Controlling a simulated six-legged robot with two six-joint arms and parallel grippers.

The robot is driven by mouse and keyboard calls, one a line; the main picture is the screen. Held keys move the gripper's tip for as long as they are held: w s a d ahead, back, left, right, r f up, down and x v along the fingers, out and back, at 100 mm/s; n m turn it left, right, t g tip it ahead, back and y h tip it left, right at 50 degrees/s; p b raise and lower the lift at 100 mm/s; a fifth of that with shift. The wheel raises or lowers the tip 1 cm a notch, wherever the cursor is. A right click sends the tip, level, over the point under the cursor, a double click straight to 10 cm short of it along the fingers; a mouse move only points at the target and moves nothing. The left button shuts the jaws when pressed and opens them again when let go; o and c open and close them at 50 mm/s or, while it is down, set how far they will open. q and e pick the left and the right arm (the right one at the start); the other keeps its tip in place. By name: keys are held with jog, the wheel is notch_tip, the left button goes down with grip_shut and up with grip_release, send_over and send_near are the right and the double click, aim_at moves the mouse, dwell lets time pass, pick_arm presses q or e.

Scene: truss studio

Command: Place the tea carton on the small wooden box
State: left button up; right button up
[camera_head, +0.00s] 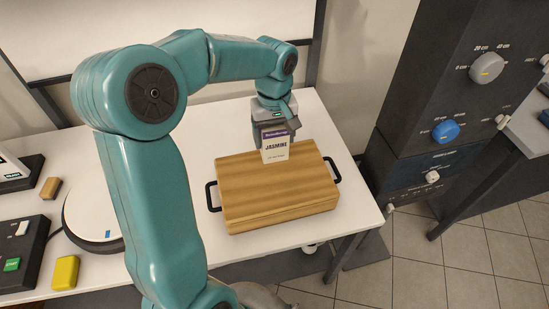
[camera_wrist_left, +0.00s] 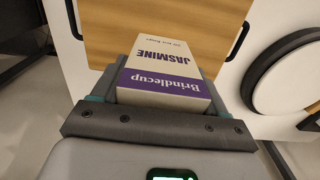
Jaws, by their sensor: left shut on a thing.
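The tea carton (camera_head: 277,150) is white with a purple band and the word JASMINE. It also shows in the left wrist view (camera_wrist_left: 172,55), lying between the grey jaws. My left gripper (camera_head: 272,122) is shut on the carton and points down at the back edge of the wooden box. The small wooden box (camera_head: 275,195) is a flat light-brown block with a black handle at each side; part of its top shows in the left wrist view (camera_wrist_left: 110,25). The carton's lower end overlaps the box top in the head view. I cannot tell whether they touch. My right gripper is not in view.
The white table (camera_head: 345,205) has free room right of the box. A round white disc (camera_head: 92,215), a yellow block (camera_head: 65,272), a brown block (camera_head: 50,187) and a dark button panel (camera_head: 20,250) are at the left. A dark cabinet with knobs (camera_head: 445,131) stands at the right.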

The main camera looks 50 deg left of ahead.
aim_at(274, 146)
pick_arm(q)
jog(key=f, duration=0.3)
jog(key=shift+s+d+f, duration=0.15)
jog(key=shift+d+f, duration=0.05)
jog(key=shift+a+f, duration=0.1)
jog(key=shift+f, duration=2.5)
jog(key=shift+f, duration=0.15)
jog(key=o, duration=1.1)
notch_tip(274, 146, up, 12)
jog(key=shift+r, duration=0.2)
